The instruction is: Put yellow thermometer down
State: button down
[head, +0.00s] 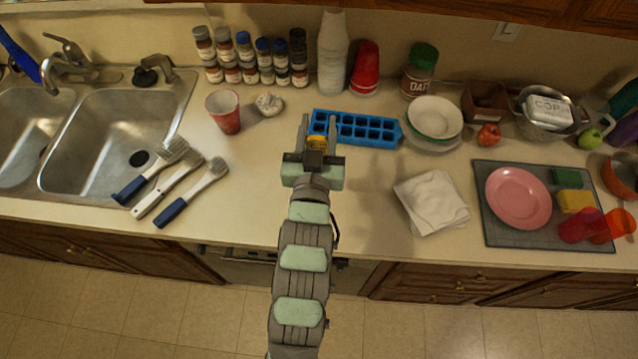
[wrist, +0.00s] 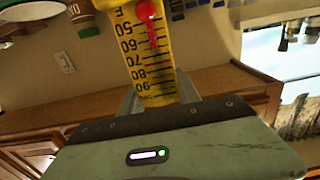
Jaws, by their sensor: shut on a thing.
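The yellow thermometer (wrist: 160,60) fills the top middle of the wrist view, with black numbers and a red bulb and column. My gripper (wrist: 162,95) is shut on it, with a finger on each side. In the head view a small yellow part of the thermometer (head: 316,142) shows between the fingers of my gripper (head: 319,130). The rest of it is hidden by the gripper. My gripper is over the counter, in front of the blue ice tray (head: 375,128). I cannot tell how high it is.
Bowls (head: 436,116), a folded cloth (head: 431,202) and a grey mat with a pink plate (head: 517,197) are right. Counter in front of the gripper's left side (head: 250,170) is clear.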

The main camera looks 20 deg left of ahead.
notch_tip(320, 180, down, 17)
jog(key=shift+r, duration=0.15)
jog(key=shift+d, duration=0.1)
jog(key=shift+f, duration=0.2)
jog(key=c, duration=0.9)
grip_release()
jog(key=shift+o, duration=0.2)
